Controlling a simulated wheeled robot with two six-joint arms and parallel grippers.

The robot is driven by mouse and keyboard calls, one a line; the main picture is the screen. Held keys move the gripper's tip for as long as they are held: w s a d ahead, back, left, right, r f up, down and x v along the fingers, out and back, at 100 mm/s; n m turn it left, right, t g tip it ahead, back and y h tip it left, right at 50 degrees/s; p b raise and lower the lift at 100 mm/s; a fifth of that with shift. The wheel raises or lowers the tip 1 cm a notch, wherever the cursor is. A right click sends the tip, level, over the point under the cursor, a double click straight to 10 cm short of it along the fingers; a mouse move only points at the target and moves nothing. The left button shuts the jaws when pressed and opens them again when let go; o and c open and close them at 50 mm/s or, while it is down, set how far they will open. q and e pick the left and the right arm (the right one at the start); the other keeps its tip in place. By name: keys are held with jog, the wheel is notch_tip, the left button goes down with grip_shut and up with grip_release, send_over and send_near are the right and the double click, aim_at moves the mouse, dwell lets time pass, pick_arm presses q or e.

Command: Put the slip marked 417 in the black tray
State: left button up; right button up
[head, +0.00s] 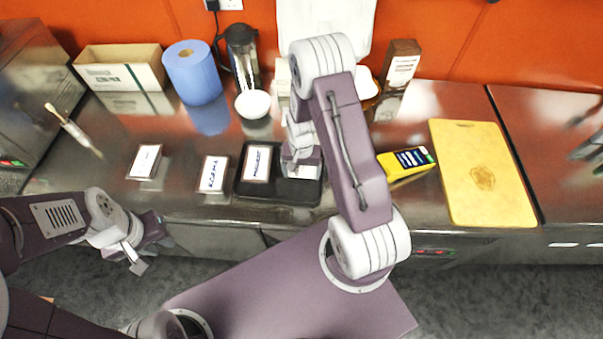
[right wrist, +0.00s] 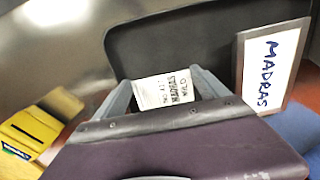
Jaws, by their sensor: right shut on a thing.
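The black tray (head: 262,190) lies on the steel counter, with a white card marked MADRAS (head: 257,163) at its left part. My right gripper (head: 302,170) is over the right part of the tray. In the right wrist view its fingers (right wrist: 165,92) are shut on a small white printed slip (right wrist: 163,89). The slip's print seems to include MADRAS; I cannot read the number surely. The dark tray (right wrist: 150,45) shows behind the slip, and the MADRAS card (right wrist: 268,72) stands at the right. My left gripper (head: 140,256) hangs in front of the counter, apart from these things.
A KORMA card (head: 213,174) and another card (head: 146,161) stand left of the tray. A yellow device (head: 408,160) and a yellow board (head: 482,172) are to the right. Behind are a blue roll (head: 193,72), a white bowl (head: 253,103) and a cardboard box (head: 120,68).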

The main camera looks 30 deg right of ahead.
jog(key=shift+w+f, duration=0.1)
jog(key=shift+f, duration=0.65)
jog(key=shift+w+f, duration=0.25)
jog(key=shift+f, duration=0.1)
jog(key=shift+s+f, duration=0.15)
jog(key=shift+s, duration=0.05)
jog(key=o, duration=1.1)
jog(key=shift+o, duration=0.2)
